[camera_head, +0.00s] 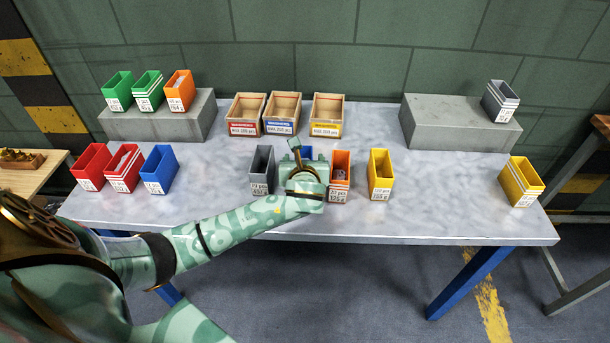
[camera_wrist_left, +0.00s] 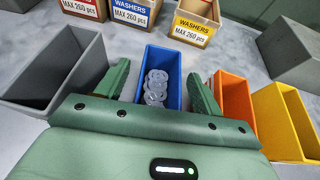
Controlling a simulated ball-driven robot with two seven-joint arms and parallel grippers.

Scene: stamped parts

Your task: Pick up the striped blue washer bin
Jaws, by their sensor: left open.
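A blue bin (camera_wrist_left: 160,78) holding several pale washers stands between the fingers of my left gripper (camera_wrist_left: 157,84) in the left wrist view. The fingers are open, one on each side of the bin. In the head view my left gripper (camera_head: 304,168) covers most of this bin, and only a bit of blue (camera_head: 307,152) shows behind it. Its front is hidden, so I cannot tell whether it has stripes. Another blue bin (camera_head: 159,166) with a white label stands at the left of the table. My right gripper is not in view.
A grey bin (camera_head: 262,168) stands left of the gripper; orange (camera_head: 340,175) and yellow (camera_head: 380,173) bins stand close on its right. Wooden washer boxes (camera_head: 283,112) are behind. Grey blocks (camera_head: 455,124) bear other bins. The table's right middle is clear.

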